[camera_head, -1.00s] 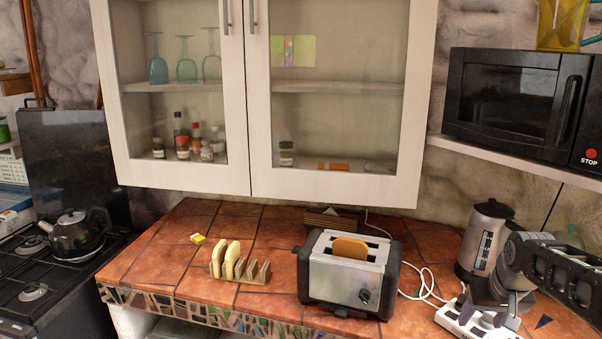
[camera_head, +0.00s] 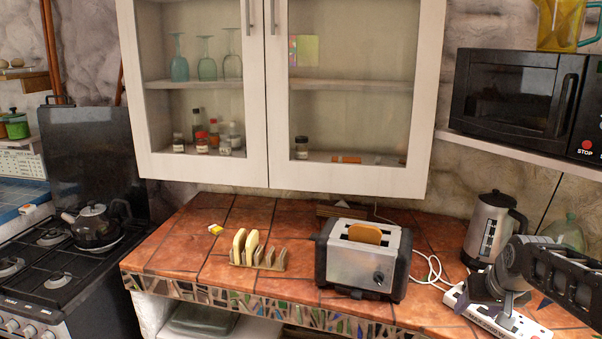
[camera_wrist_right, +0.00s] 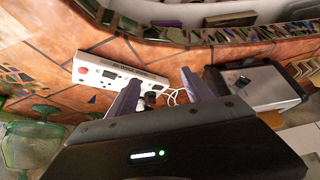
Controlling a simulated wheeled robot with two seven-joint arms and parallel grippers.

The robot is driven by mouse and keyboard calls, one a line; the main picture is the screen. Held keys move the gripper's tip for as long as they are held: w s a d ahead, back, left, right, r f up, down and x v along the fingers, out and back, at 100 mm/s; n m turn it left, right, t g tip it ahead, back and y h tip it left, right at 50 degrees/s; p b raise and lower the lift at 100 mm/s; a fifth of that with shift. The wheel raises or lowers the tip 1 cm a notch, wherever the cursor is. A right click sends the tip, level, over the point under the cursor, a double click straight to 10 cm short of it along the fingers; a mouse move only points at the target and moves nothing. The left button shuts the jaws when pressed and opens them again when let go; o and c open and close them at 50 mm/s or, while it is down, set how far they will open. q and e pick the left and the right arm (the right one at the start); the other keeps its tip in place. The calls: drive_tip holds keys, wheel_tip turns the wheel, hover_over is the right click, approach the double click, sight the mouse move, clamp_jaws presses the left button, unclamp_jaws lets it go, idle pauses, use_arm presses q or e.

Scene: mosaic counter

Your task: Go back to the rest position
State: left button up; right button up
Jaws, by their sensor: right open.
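My right gripper (camera_head: 499,299) is at the lower right of the head view, above the white power strip (camera_head: 497,315). In the right wrist view its two fingers (camera_wrist_right: 158,95) stand apart with nothing held, and the power strip (camera_wrist_right: 117,77) and its cable lie beyond them. The black and silver toaster (camera_head: 362,259) stands left of this gripper, with a slice of bread (camera_head: 365,234) sticking out of its top. The toaster also shows at the right of the wrist view (camera_wrist_right: 262,87). My left gripper is not in view.
A wooden toast rack (camera_head: 262,261) with bread slices stands left of the toaster. A metal kettle (camera_head: 487,230) stands behind my right gripper. Glass-door cupboards (camera_head: 277,183) hang above the counter, and a microwave (camera_head: 512,95) sits on a shelf at right. The stove (camera_head: 55,300) is at left.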

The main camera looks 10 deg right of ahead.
drive_tip(key=w+a+f+t+y, duration=0.15)
drive_tip(key=w+a+f, duration=0.25)
drive_tip(key=a+f, duration=0.45)
drive_tip(key=s+a+f+y, duration=0.2)
drive_tip(key=s+a+f, duration=0.2)
drive_tip(key=a+f, duration=1)
drive_tip(key=s+a+f+g, duration=0.2)
drive_tip(key=s+a+f, duration=0.3)
drive_tip(key=s, duration=0.4)
drive_tip(key=s+a+f+n+g+y, duration=0.1)
drive_tip(key=s+a+f+g, duration=0.1)
drive_tip(key=s+a+f, duration=0.3)
drive_tip(key=s+a+f+g+y, duration=0.1)
drive_tip(key=s+a+f, duration=0.4)
drive_tip(key=s, duration=0.7)
wheel_tip(320, 180, down, 3)
drive_tip(key=shift+s+a+r+n+g, duration=0.2)
drive_tip(key=shift+s+a+n+g, duration=0.15)
drive_tip(key=shift+g, duration=0.4)
